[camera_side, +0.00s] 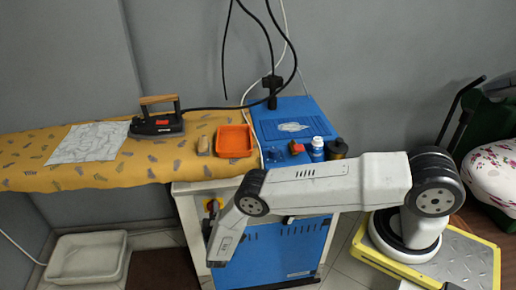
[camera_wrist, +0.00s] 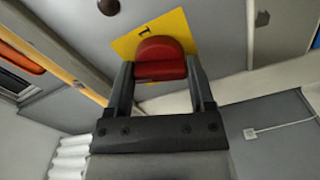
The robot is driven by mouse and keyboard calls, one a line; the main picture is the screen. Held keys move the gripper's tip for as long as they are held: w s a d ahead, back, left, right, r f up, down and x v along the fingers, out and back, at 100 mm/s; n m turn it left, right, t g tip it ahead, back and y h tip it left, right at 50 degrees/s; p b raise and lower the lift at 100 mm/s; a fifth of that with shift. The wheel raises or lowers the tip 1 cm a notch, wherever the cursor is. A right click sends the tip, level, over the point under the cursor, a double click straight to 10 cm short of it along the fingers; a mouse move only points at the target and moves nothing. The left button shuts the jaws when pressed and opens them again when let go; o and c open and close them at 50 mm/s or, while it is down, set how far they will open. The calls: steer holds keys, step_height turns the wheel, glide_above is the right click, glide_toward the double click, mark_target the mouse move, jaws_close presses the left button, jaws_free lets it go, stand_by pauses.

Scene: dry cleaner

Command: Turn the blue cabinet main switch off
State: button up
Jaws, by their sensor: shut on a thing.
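The main switch is a red knob (camera_wrist: 160,52) on a yellow plate (camera_wrist: 178,24) with a dark "I" mark, in the wrist view. My gripper (camera_wrist: 158,69) is shut on the red knob, with one dark finger on each side. In the side view the yellow plate (camera_side: 219,202) shows on the pale left part of the front of the blue cabinet (camera_side: 300,245). My gripper (camera_side: 208,218) is at the plate there; my arm partly hides the knob and the fingertips.
On the cabinet top stand a white-and-blue bottle (camera_side: 317,149) and a dark jar (camera_side: 337,149). The ironing board (camera_side: 110,175) beside it holds an iron (camera_side: 157,122) and an orange tray (camera_side: 234,141). A white basin (camera_side: 88,258) lies on the floor at left.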

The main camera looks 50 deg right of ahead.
steer(key=shift+s+n, duration=0.1)
steer(key=shift+n, duration=1.8)
steer(key=o, duration=1.2)
steer(key=shift+v, duration=3.9)
